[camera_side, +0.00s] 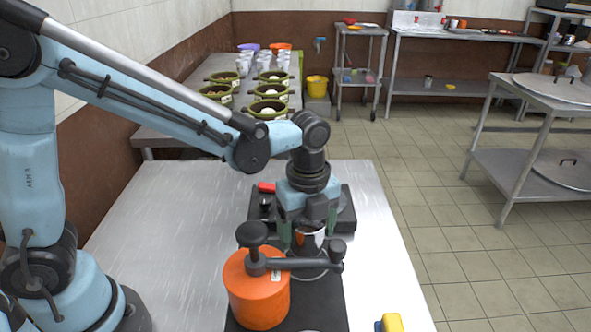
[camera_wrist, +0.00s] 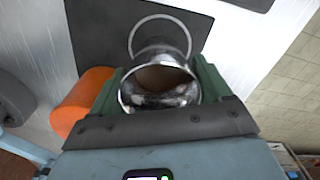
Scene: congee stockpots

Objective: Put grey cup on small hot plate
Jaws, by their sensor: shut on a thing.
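My gripper (camera_side: 306,243) is shut on a shiny grey cup (camera_wrist: 160,97), seen between its green fingers in the wrist view. The cup's round mouth faces the wrist camera and its inside looks brownish. In the side view the cup is mostly hidden by the fingers and a black handle. Below is a flat black plate (camera_wrist: 95,30) with a pale ring (camera_wrist: 160,17) on it, just beyond the cup. I cannot tell whether the cup touches the plate. A dark unit (camera_side: 347,217) stands behind the gripper; I cannot tell which surface is the small hot plate.
An orange cylinder (camera_side: 257,296) with a black knob and handle (camera_side: 300,263) stands close beside my gripper. A yellow-and-blue object (camera_side: 390,323) lies at the front right. The metal table (camera_side: 170,220) is clear on the left. Several green-rimmed pots (camera_side: 268,108) stand behind.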

